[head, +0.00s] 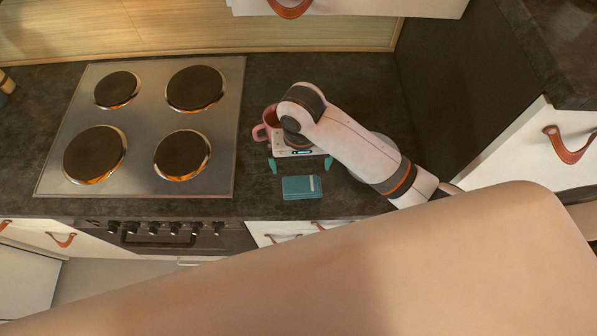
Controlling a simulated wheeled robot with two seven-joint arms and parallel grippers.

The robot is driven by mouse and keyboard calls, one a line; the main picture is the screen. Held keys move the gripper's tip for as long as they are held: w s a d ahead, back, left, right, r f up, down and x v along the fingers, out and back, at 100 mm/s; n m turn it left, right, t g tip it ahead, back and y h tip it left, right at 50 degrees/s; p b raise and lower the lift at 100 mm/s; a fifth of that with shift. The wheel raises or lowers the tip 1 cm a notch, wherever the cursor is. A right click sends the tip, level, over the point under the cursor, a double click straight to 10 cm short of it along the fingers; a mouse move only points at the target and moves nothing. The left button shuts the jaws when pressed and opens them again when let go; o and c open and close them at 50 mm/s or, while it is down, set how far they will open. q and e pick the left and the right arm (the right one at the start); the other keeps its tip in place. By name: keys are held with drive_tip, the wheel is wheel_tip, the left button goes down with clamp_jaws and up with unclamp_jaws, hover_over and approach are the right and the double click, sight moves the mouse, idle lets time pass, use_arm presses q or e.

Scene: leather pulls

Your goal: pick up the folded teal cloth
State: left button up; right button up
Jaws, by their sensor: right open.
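The folded teal cloth (296,187) lies flat on the dark counter, right of the cooktop and near the counter's front edge. It has a small pale strip on its upper right. My right gripper (300,168) is above and just behind the cloth in the picture, with its two teal fingers spread wide and nothing between them. The height gap between fingers and cloth is hard to tell. My left gripper is not in view.
A pink mug (267,124) stands just behind my right gripper, partly hidden by the arm. A steel cooktop (146,130) with dark burners is to the left. A pale round item (383,145) is partly hidden behind my arm. Counter (345,205) right of the cloth is clear.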

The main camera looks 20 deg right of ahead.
drive_tip(key=p, duration=0.1)
hover_over(302, 184)
drive_tip(key=f, duration=0.4)
drive_tip(key=shift+s, duration=0.4)
drive_tip(key=shift+a+f, duration=0.1)
drive_tip(key=shift+f, duration=0.25)
drive_tip(key=shift+w+f, duration=0.15)
drive_tip(key=shift+f, duration=0.1)
drive_tip(key=f, duration=0.1)
drive_tip(key=f+p, duration=0.1)
drive_tip(key=f, duration=0.1)
drive_tip(key=f+p, duration=0.1)
drive_tip(key=shift+w+d+f, duration=0.2)
drive_tip(key=shift+w, duration=0.05)
drive_tip(key=shift+f, duration=0.4)
drive_tip(key=shift+c, duration=0.2)
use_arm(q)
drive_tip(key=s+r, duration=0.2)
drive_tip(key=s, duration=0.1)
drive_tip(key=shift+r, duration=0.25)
use_arm(e)
drive_tip(key=c, duration=0.7)
drive_tip(key=shift+o, duration=0.2)
